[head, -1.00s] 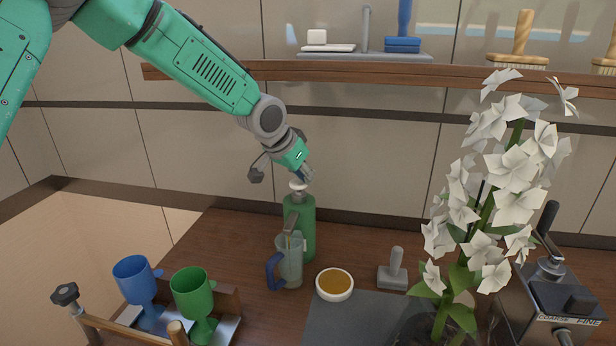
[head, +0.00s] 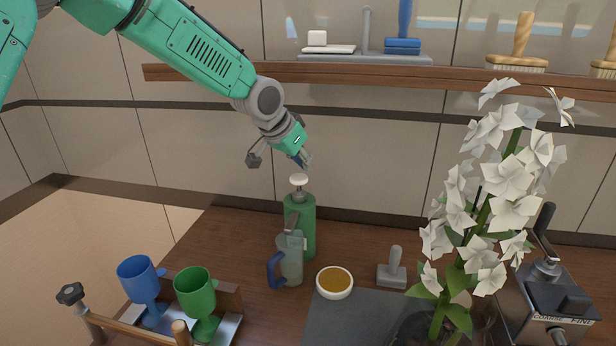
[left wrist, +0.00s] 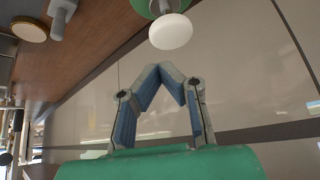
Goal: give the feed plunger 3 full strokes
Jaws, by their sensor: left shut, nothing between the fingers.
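A green dispenser bottle (head: 307,213) stands on the wooden counter. Its feed plunger has a round white cap (head: 298,180) on a pale stem, raised above the bottle top. The cap also shows in the left wrist view (left wrist: 171,31), beyond the fingertips. My left gripper (head: 304,159) is shut and empty, a little above the cap and apart from it. In the left wrist view its fingers (left wrist: 168,72) meet at the tips. A clear jug with a blue handle (head: 291,262) stands in front of the bottle, under its spout. My right gripper is not in view.
A bowl of amber content (head: 334,284) and a grey tamper-like tool (head: 392,270) stand right of the jug. Blue (head: 140,278) and green (head: 196,293) goblets stand at left. White flowers (head: 480,200) and a grinder (head: 545,305) fill the right. A shelf (head: 450,75) runs behind.

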